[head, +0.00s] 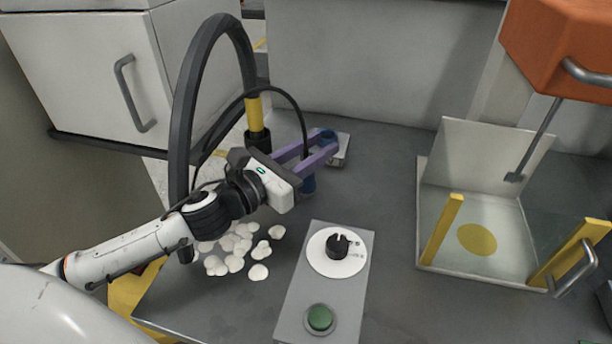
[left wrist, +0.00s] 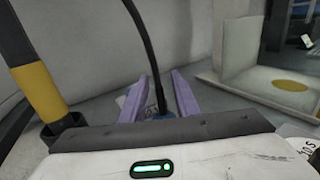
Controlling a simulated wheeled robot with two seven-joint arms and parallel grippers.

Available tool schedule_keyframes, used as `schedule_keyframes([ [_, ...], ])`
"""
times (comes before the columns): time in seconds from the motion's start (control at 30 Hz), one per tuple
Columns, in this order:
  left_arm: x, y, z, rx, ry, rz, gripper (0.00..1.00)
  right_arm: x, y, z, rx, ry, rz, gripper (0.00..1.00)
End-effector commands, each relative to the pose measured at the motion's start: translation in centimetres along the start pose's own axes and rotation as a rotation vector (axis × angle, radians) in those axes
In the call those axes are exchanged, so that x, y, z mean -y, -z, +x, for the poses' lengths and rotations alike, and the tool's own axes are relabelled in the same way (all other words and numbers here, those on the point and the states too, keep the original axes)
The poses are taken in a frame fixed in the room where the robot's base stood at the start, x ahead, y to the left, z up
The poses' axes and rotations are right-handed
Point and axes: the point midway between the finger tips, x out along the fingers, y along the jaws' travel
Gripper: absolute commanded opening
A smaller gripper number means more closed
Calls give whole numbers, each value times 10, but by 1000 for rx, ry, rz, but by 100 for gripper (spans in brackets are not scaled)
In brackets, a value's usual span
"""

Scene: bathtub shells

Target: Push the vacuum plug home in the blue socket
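My left gripper (head: 332,141) has two long purple fingers, spread with a clear gap and pointing to the back right. A thin black cable (head: 296,105) comes down into the gap; in the left wrist view the cable (left wrist: 150,60) ends at a blue part (left wrist: 166,117) near the finger bases. In the wrist view the left gripper (left wrist: 165,75) shows no firm grip. My right gripper is out of view.
A thick black hose (head: 182,110) with a yellow collar (head: 254,114) arches beside my left arm. White shells (head: 235,250) lie below the gripper. A grey panel (head: 345,285) with a dial (head: 338,244) and green button (head: 320,317) stands in front.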

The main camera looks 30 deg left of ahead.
Motion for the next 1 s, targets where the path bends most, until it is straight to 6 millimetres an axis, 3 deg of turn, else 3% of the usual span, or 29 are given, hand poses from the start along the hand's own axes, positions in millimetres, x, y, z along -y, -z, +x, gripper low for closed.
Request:
schedule_keyframes([
  [0.13,0,-1,12,1,1,-1,29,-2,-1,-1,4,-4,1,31],
  [0.37,1,1,13,-2,1,0,29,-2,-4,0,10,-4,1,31],
  [0.4,1,1,13,-1,1,0,27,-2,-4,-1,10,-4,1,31],
  [0.57,1,1,13,-1,1,-1,0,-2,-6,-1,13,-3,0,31],
  [1.0,1,-4,13,1,2,1,0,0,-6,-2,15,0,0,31],
])
